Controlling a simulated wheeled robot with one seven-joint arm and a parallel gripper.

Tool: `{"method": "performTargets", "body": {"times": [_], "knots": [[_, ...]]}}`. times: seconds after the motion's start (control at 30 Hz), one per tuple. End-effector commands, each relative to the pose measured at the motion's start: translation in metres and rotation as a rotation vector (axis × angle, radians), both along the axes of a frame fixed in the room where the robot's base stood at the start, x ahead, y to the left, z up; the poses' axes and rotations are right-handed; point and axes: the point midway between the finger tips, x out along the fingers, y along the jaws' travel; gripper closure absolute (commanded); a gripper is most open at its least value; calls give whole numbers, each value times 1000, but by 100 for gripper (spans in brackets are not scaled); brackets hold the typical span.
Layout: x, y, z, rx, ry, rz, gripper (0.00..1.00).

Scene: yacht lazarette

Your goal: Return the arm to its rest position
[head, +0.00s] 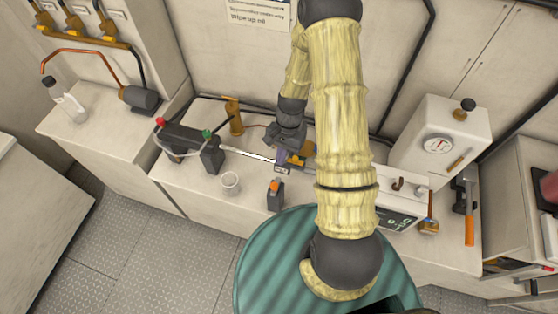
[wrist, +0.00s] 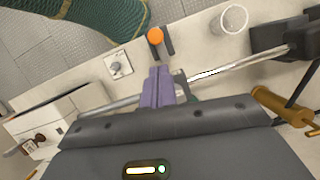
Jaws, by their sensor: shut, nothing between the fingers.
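My arm, covered in a pale yellow sleeve, reaches from the lower middle of the head view up and over the white bench (head: 170,190). My gripper (head: 283,158) points down over the middle of the bench. In the wrist view, my gripper (wrist: 158,88) shows its purple-grey fingers pressed together with nothing between them. A metal rod (wrist: 205,74) runs along the bench close behind the fingertips. I cannot tell whether the fingers touch it. The arm hides part of the bench in the head view.
A clear cup (head: 230,182) and an orange-topped dark block (head: 275,194) stand near the gripper. A black device (head: 190,147) is to the left. A white gauge box (head: 440,140) and an orange-handled tool (head: 469,228) are to the right. Grey floor (head: 150,260) is open at left.

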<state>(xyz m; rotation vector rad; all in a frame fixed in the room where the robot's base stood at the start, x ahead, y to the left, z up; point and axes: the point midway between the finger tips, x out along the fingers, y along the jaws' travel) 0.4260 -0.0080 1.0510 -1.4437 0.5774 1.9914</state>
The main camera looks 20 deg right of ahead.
Motion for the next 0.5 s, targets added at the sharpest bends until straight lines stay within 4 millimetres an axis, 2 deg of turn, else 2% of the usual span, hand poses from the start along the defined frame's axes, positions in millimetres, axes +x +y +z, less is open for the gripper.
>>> {"method": "performTargets", "body": {"times": [0.03,0.13,0.5], "knots": [[2,-2,11,0,-2,1,100],[3,-2,17,0,-3,5,100],[4,0,18,0,-2,13,100]]}}
